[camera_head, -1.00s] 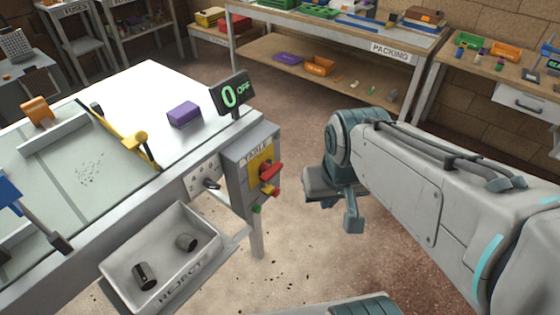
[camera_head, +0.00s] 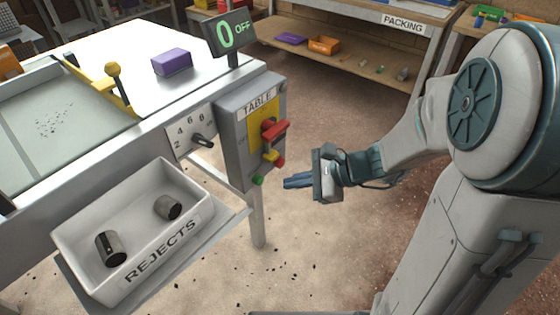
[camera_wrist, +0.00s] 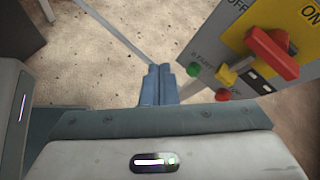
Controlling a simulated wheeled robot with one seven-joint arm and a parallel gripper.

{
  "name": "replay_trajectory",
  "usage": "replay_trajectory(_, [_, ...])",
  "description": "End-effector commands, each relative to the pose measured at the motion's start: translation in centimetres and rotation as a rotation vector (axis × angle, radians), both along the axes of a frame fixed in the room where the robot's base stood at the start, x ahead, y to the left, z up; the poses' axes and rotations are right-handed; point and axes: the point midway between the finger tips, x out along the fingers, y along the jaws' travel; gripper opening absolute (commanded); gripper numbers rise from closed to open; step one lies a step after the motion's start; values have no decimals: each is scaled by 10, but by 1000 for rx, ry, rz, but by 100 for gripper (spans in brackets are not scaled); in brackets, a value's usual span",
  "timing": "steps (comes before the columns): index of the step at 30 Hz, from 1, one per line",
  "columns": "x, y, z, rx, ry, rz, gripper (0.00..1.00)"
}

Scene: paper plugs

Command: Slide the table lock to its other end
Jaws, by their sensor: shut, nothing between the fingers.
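The grey TABLE control box (camera_head: 235,140) hangs at the table's corner. On its face are a yellow plate and a large red handle (camera_head: 275,130), which also shows in the wrist view (camera_wrist: 270,52). Below the handle is a small yellow tab (camera_head: 271,156), seen in the wrist view (camera_wrist: 229,75) beside a dark slot; I take this to be the table lock. My gripper (camera_head: 290,182) is shut and empty, its blue fingers pointing left, to the right of the box's lower part. In the wrist view its fingertips (camera_wrist: 160,70) are apart from the tab.
A green button (camera_wrist: 193,69) and a red button (camera_wrist: 222,95) flank the yellow tab. A rejects tray (camera_head: 75,225) with two dark plugs juts out at lower left. A display (camera_head: 228,36) above the box reads 0 OFF.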

Motion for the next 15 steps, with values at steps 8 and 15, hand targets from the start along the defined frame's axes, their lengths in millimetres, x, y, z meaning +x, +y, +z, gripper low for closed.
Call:
replay_trajectory(8, [72,-24,-91,305,199,-448,0])
replay_trajectory(15, [94,-36,-112,392,247,-590,0])
